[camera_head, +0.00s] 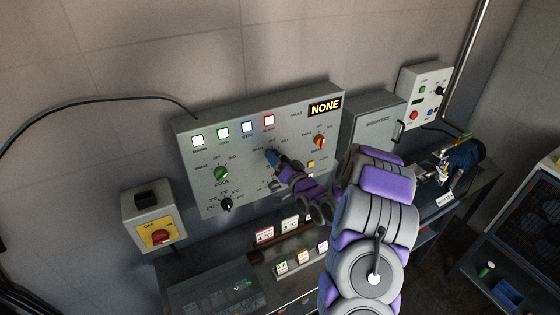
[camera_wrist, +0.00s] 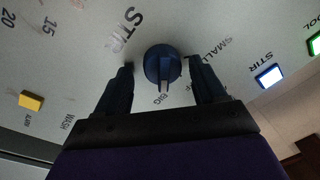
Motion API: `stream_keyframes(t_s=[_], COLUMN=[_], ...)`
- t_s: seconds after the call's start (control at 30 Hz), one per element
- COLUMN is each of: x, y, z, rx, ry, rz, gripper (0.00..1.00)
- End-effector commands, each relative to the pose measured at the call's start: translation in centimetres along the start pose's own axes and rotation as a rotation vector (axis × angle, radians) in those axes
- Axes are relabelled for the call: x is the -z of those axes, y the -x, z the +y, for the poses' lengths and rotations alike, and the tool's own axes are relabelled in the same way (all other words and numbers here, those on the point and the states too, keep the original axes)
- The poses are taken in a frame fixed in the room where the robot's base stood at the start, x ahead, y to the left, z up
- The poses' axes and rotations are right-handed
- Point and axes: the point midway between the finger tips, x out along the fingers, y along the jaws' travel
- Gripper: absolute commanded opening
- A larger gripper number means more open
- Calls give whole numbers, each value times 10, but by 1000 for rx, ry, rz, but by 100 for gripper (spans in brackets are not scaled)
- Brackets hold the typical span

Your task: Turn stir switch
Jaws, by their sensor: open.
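The stir switch (camera_wrist: 162,66) is a round blue knob on the grey control panel (camera_head: 188,150), with a raised grip bar and a pale pointer mark. In the wrist view the labels STIR, SMALL and BIG stand around it. My gripper (camera_wrist: 160,80) is open, with one dark finger on each side of the knob. I cannot tell whether the fingers touch it. In the head view my gripper (camera_head: 275,160) is at the panel's middle and hides most of the blue knob. The blue STIR lamp (camera_wrist: 270,76) is lit.
A green knob (camera_head: 221,174) and a black knob (camera_head: 226,204) sit left on the panel, an orange knob (camera_head: 320,141) right. A yellow button (camera_wrist: 31,101) is near my gripper. A red-and-yellow switch box (camera_head: 156,226) is at left. Small signs stand on the bench below.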

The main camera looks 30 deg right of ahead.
Motion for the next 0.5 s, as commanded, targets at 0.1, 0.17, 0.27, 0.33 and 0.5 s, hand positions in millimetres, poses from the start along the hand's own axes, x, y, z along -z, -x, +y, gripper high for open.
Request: stream_keyframes(t_s=[0.1,0.17,0.27,0.33,0.5], x=[0,0,0,0,1], y=[3,8,22,35,68], z=[0,0,1,2,2], rx=[0,0,-2,-6,-5], ry=[1,1,-1,-3,-3], rz=[0,0,-1,-1,0], gripper=[70,70,70,70,70])
